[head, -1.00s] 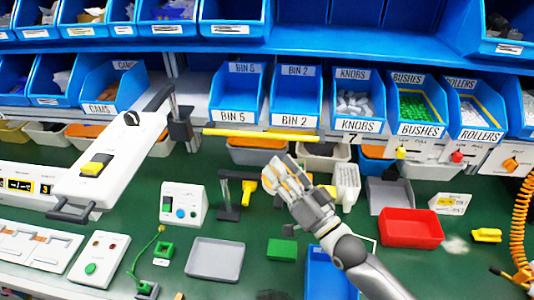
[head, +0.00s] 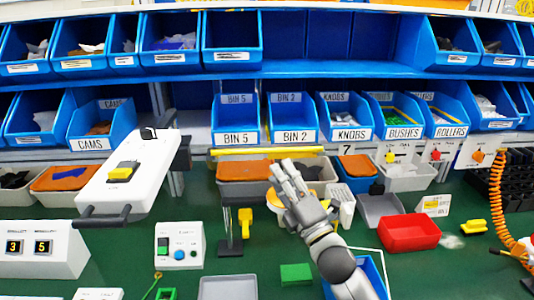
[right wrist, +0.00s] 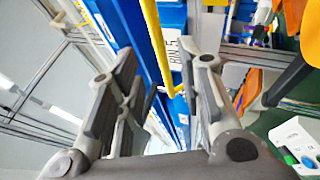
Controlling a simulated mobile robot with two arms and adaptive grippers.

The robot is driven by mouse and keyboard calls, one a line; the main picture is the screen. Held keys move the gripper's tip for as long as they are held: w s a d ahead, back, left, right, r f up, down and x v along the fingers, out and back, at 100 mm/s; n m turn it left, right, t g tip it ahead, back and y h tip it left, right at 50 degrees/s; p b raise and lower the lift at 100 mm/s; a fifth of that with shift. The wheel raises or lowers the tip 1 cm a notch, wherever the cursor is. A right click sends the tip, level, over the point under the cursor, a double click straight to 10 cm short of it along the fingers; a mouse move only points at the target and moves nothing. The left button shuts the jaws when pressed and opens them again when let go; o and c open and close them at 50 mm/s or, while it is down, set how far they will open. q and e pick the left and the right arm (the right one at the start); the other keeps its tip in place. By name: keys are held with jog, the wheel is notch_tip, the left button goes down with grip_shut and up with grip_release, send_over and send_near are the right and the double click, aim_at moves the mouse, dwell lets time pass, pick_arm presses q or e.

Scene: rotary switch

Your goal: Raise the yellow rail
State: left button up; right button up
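The yellow rail (head: 267,152) is a thin horizontal bar in front of the bins' lower edge in the head view. In the right wrist view the rail (right wrist: 154,38) runs down the picture, in the gap between my fingers. My right gripper (head: 287,172) is just below the rail's middle in the head view, fingers pointing up at it. In the right wrist view my right gripper (right wrist: 163,75) is open, with nothing clamped. I cannot tell whether it touches the rail. My left gripper is not in view.
Blue bins, such as BIN 5 (head: 236,137), stand behind the rail. A white panel with a yellow switch (head: 130,172) and dark handle sticks out at left. A red tray (head: 409,233), a green block (head: 296,274) and a black stand (head: 229,247) are on the green bench.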

aim_at(265, 151)
jog(key=p+x, duration=0.1)
jog(key=x, duration=0.6)
jog(key=shift+w+a+r+p, duration=0.15)
jog(key=shift+a+r+p, duration=0.05)
jog(key=shift+a+p, duration=0.1)
jog(key=shift+w+a+r, duration=0.15)
jog(key=shift+w+a, duration=0.05)
jog(key=shift+w, duration=0.4)
grip_shut()
